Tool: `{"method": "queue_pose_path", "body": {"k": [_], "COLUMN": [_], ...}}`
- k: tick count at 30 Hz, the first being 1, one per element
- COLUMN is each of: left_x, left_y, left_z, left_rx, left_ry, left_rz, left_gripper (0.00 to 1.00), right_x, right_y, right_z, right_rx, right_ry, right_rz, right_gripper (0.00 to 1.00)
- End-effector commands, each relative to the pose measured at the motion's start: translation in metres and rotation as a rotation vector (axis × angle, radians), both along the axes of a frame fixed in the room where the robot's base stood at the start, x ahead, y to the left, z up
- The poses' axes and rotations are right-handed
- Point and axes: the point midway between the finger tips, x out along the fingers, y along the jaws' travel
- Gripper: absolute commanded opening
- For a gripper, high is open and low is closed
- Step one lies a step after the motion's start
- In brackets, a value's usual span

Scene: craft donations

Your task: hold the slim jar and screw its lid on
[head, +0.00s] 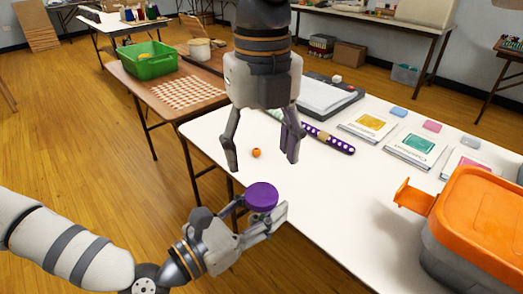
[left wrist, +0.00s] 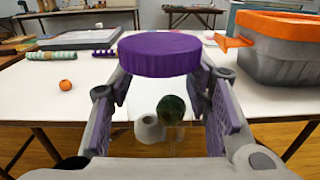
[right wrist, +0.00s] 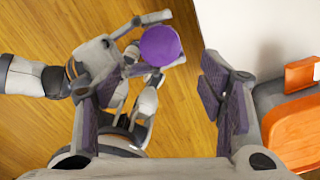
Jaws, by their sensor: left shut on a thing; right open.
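The purple lid (head: 262,196) sits on top of the slim jar, at the front edge of the white table in the head view. It also shows in the left wrist view (left wrist: 160,54) and the right wrist view (right wrist: 160,46). The jar (left wrist: 158,108) looks clear; a pale piece and a dark green round piece show through it. I cannot tell how tightly the lid is seated. My left gripper (head: 262,213) is shut on the jar below the lid. My right gripper (head: 262,162) is open and empty, pointing down above the lid.
A small orange ball (head: 256,153) lies on the white table (head: 335,200). A grey bin with an orange lid (head: 480,215) stands at the right. The table's middle is clear.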

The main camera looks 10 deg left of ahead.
Motion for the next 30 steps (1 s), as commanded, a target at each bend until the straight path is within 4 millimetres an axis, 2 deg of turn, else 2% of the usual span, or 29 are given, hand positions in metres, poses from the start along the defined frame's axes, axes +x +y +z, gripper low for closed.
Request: {"method": "queue_pose_path", "body": {"k": [4, 9, 15, 19, 27, 30], "left_x": [0.0, 0.0, 0.0, 0.0, 0.0, 0.0], "left_y": [0.0, 0.0, 0.0, 0.0, 0.0, 0.0], "left_z": [0.0, 0.0, 0.0, 0.0, 0.0, 0.0], "left_rx": [-0.001, -0.001, -0.001, -0.001, -0.001, -0.001], "left_ry": [-0.001, -0.001, -0.001, -0.001, -0.001, -0.001], "left_rz": [0.0, 0.0, 0.0, 0.0, 0.0, 0.0], "left_gripper": [0.0, 0.0, 0.0, 0.0, 0.0, 0.0], "right_x": [0.0, 0.0, 0.0, -0.001, -0.001, -0.001], "right_y": [0.0, 0.0, 0.0, 0.0, 0.0, 0.0], "right_z": [-0.015, -0.046, -0.072, -0.079, -0.08, -0.08], "right_rx": [-0.001, -0.001, 0.0, 0.001, 0.0, 0.0], "right_ry": [0.003, 0.003, 0.001, 0.0, -0.001, -0.001], "right_rz": [-0.001, -0.002, -0.002, -0.002, -0.002, -0.002], "right_gripper": [0.63, 0.63, 0.63, 0.63, 0.63, 0.41]}}
